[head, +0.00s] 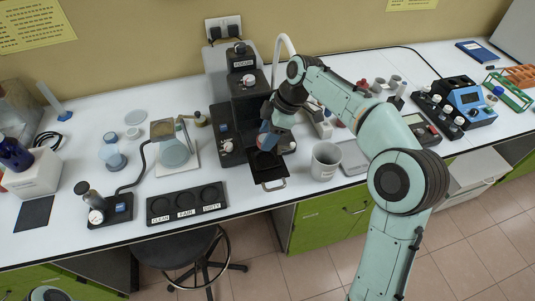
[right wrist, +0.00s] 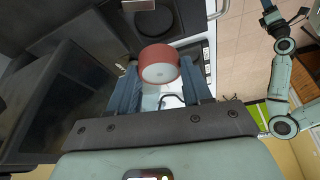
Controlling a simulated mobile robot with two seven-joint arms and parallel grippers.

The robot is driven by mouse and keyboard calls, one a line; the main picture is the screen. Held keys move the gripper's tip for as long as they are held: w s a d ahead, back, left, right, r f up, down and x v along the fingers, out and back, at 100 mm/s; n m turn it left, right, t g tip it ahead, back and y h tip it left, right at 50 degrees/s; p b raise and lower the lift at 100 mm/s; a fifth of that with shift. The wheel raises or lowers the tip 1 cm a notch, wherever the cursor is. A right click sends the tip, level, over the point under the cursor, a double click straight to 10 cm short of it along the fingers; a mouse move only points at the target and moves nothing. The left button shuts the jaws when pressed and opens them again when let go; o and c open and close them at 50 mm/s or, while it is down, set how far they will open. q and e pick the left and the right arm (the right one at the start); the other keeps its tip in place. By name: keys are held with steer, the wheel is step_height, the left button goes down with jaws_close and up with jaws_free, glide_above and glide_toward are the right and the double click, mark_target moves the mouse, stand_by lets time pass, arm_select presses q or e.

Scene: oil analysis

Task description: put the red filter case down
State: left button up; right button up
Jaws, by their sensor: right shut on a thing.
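The red filter case (right wrist: 159,64) is a short round cylinder with a pale end face. In the right wrist view it sits between the two blue fingertips of my right gripper (right wrist: 158,84), which is shut on it. In the head view my right gripper (head: 266,137) is at the front of the black machine (head: 245,88), over its pulled-out tray (head: 272,187). The case is mostly hidden there by the gripper. I cannot tell whether the case touches a surface below.
A black holder (head: 160,217) labelled CLEAN, FAIR and DIRTY lies to the left near the table's front edge. A grey mug (head: 325,161) stands close to the right of the tray. A flask (head: 173,152) on a stand is to the left. A stool is in front.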

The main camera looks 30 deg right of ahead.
steer(key=shift+f+b, duration=0.35)
steer(key=shift+f, duration=3.1)
steer(key=shift+w, duration=0.1)
steer(key=shift+f, duration=0.1)
steer(key=o, duration=1)
steer(key=p+v, duration=0.1)
steer(key=v, duration=1.1)
steer(key=shift+p, duration=0.3)
